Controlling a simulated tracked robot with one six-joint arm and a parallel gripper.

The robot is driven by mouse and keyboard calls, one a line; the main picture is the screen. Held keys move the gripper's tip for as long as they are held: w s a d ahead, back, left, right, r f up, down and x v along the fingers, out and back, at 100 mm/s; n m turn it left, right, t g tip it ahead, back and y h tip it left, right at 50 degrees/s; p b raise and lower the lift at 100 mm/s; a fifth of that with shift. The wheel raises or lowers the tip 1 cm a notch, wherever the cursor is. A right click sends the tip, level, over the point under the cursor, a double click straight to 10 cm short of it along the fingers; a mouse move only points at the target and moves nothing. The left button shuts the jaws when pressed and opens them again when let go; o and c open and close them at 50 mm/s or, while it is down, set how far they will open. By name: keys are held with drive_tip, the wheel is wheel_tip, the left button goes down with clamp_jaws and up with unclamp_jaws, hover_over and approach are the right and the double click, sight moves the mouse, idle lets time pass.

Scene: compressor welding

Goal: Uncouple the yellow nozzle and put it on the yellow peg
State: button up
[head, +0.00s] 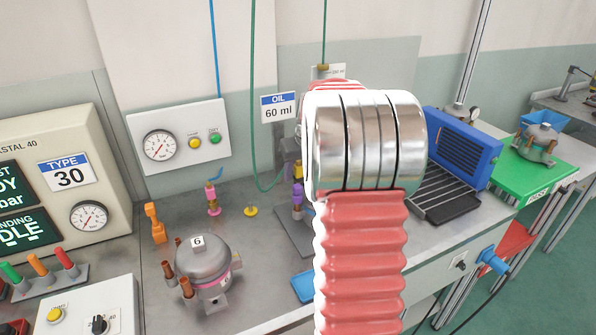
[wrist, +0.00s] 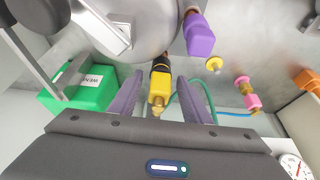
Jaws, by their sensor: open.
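The yellow nozzle (wrist: 159,90) shows in the wrist view with a black section at its far end, in front of the large grey metal body. The green hose (wrist: 176,97) runs close beside it. My gripper (wrist: 160,80) is open, with one finger on each side of the nozzle and gaps visible between. The yellow peg (wrist: 214,64) stands bare on the bench, right of the nozzle; it also shows in the head view (head: 250,210). In the head view my arm hides most of the gripper, and only a small yellow part of the nozzle (head: 299,171) shows.
A purple nozzle (wrist: 200,38) is close to the right finger. A pink nozzle (head: 213,200) with a blue hose stands left of the peg in the head view. An orange piece (head: 155,222) and compressor 6 (head: 205,262) are on the bench. A green box (wrist: 88,92) lies left.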

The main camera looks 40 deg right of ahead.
drive_tip(key=shift+c, duration=0.5)
clamp_jaws()
idle(0.8)
drive_tip(key=shift+r, duration=0.4)
drive_tip(key=shift+r, duration=1.9)
drive_tip(key=c, duration=0.6)
unclamp_jaws()
clamp_jaws()
